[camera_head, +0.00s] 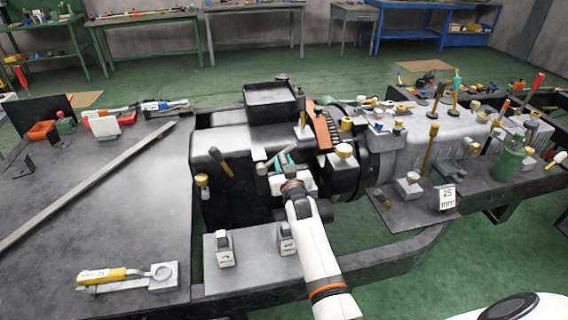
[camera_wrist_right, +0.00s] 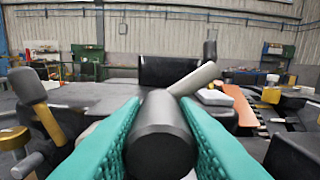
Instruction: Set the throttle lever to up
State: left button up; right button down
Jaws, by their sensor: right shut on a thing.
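My right gripper (camera_head: 280,163) reaches into the engine block from the front. Its teal fingers (camera_wrist_right: 106,135) are closed around a dark cylindrical handle (camera_wrist_right: 160,130), whose round end faces the wrist camera. A grey rod (camera_wrist_right: 195,78) slants up to the right just behind the handle. No label shows on the handle, so I cannot confirm that it is the throttle lever. In the head view, the gripper and arm hide most of it. Another lever with a dark grip (camera_head: 220,162) stands tilted to the left of the gripper, apart from it. My left gripper is not in view.
A black open box (camera_head: 270,95) sits on the block behind the gripper. Two small labelled switches, one of them here (camera_head: 224,250), stand on the front plate. A yellow-handled tool (camera_head: 105,275) lies front left. Several knobs and levers crowd the right side.

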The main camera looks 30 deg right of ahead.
jog(key=shift+w+a+r+n, duration=0.15)
jog(key=shift+a+r+n, duration=0.4)
jog(key=shift+n, duration=0.6)
jog(key=shift+w+a+r+n, duration=0.15)
jog(key=shift+a+r+n, duration=0.15)
jog(key=shift+a+n, duration=0.65)
jog(key=shift+w+a+r+n, duration=0.15)
jog(key=shift+a+r+n, duration=0.25)
jog(key=shift+n, duration=1)
jog(key=shift+d+r, duration=0.1)
jog(key=c, duration=1.1)
grip_release()
jog(key=v, duration=1.2)
